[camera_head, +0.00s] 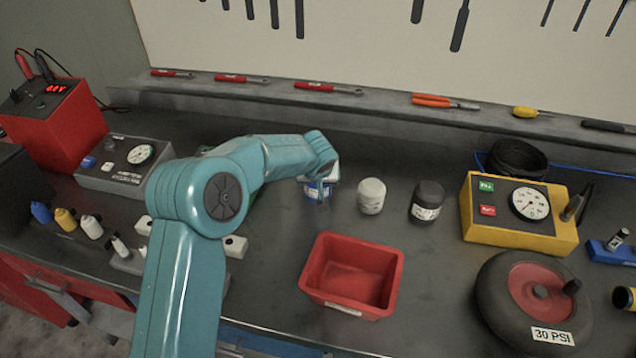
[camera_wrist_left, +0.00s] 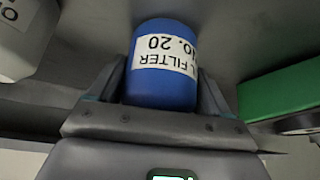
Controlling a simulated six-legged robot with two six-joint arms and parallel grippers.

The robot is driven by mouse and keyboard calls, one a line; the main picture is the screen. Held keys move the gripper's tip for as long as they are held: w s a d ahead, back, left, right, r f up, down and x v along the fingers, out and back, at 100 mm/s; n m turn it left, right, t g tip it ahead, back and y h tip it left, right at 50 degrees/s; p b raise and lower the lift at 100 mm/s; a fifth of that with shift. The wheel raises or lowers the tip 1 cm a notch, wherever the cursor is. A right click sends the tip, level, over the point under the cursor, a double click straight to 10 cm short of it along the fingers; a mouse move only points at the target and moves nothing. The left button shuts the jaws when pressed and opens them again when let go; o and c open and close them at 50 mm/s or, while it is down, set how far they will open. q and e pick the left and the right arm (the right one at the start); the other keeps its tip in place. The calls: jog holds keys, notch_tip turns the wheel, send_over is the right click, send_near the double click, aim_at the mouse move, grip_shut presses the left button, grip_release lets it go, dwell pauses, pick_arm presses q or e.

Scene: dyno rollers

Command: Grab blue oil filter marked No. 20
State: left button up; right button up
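The blue oil filter (camera_wrist_left: 162,88) is a short cylinder with a white label reading "FILTER NO. 20", upside down in the left wrist view. In the head view the blue filter (camera_head: 313,191) shows at the bench's middle, left of a white filter (camera_head: 371,195) and a black filter (camera_head: 427,200). My left gripper (camera_wrist_left: 162,70) has one finger on each side of the blue filter, very close to it. I cannot tell whether both fingers press on it. My left arm hides part of the filter in the head view. My right gripper is out of view.
A red bin (camera_head: 350,305) stands in front of the filters. A yellow gauge box (camera_head: 545,232) and a wheel (camera_head: 535,290) are at right. Small bottles (camera_head: 66,220) and a grey gauge box (camera_head: 118,178) are at left. Tools lie on the back ledge (camera_head: 390,108).

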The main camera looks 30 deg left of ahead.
pick_arm(q)
jog(key=shift+r, duration=0.1)
jog(key=shift+r, duration=0.3)
notch_tip(320, 180, up, 19)
jog(key=shift+r+p, duration=0.1)
jog(key=shift+p, duration=0.55)
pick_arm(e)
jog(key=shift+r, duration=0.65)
pick_arm(q)
jog(key=shift+a, duration=0.15)
